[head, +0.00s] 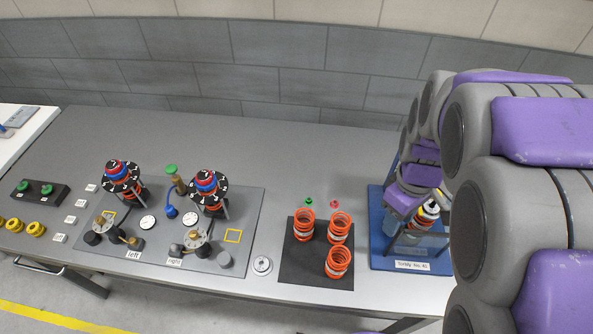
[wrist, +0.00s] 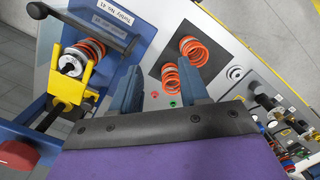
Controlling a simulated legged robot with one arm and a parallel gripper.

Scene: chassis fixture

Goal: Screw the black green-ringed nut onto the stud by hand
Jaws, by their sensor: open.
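A small green-ringed piece (head: 308,202), likely the nut, lies on the grey table behind the orange springs; it also shows in the wrist view (wrist: 172,104). It is too small to make out its black part. My gripper (wrist: 160,78) is open and empty, its two blue-grey fingers apart; in the head view it hangs over the blue fixture (head: 378,262) at the right. In the wrist view, an orange spring (wrist: 92,48) with a pale round end piece (wrist: 70,65) sits in the fixture, beside a yellow clamp (wrist: 73,78). I cannot make out the stud.
A small red-ringed piece (head: 334,204) lies beside the green one. Orange springs (head: 339,262) stand on a black mat (head: 300,270). Two strut assemblies (head: 122,178) (head: 208,186) stand on a grey plate at the left. A black block (head: 36,197) holds green-topped pieces. The table's back strip is clear.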

